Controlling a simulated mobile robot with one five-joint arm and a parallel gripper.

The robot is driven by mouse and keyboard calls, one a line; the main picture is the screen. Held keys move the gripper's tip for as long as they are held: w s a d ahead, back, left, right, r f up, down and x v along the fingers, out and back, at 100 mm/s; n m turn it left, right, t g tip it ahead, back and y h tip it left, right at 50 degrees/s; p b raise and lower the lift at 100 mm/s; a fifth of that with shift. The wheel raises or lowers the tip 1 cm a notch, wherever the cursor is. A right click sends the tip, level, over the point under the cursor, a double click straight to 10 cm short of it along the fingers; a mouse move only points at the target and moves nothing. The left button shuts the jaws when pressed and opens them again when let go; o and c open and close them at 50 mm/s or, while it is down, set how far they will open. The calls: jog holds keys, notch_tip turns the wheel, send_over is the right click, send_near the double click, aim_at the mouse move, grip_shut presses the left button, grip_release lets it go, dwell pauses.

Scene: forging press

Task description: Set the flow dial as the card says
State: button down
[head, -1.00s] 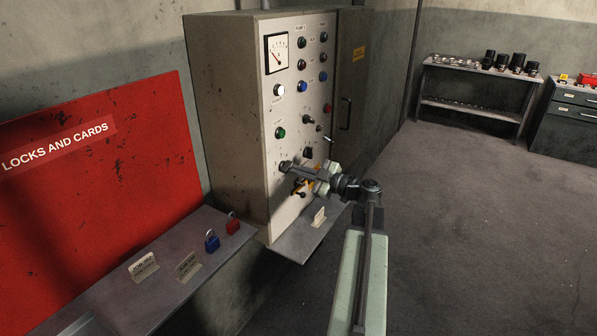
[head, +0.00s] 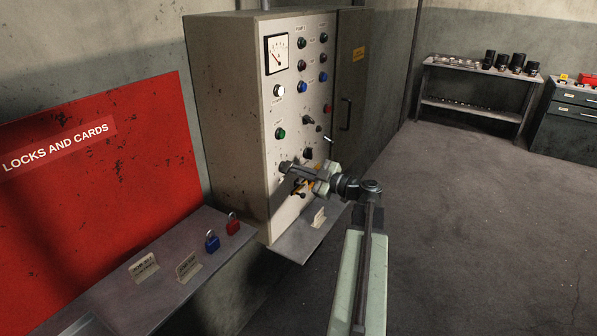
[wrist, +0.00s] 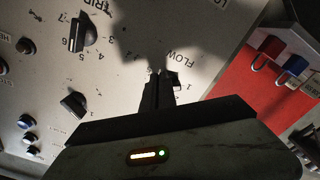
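The flow dial shows only in part in the wrist view, where a dark piece (wrist: 173,80) sticks out beside my fingers under the word FLOW. My gripper (wrist: 157,78) covers the rest, including most of its scale. The fingers look close together and at or very near the dial; whether they grip it is hidden. In the head view my gripper (head: 287,167) is at the lower part of the grey control panel (head: 228,120). A small card (head: 319,217) stands on the ledge below. Two more cards (head: 144,267) (head: 188,266) stand on the left shelf; I cannot read their values.
Beside the flow dial are another numbered dial (wrist: 82,35) and a dark knob (wrist: 75,104). Several buttons and lamps and a gauge (head: 277,54) are on the panel. Blue (head: 212,241) and red (head: 233,224) padlocks stand on the left shelf. The floor at right is clear.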

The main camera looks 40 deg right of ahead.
jog(key=shift+a+r, duration=0.1)
jog(key=v, duration=0.8)
jog(key=shift+s+d+f+b, duration=0.15)
jog(key=shift+d+f+b, duration=0.25)
jog(key=shift+f, duration=0.05)
dwell(0.6)
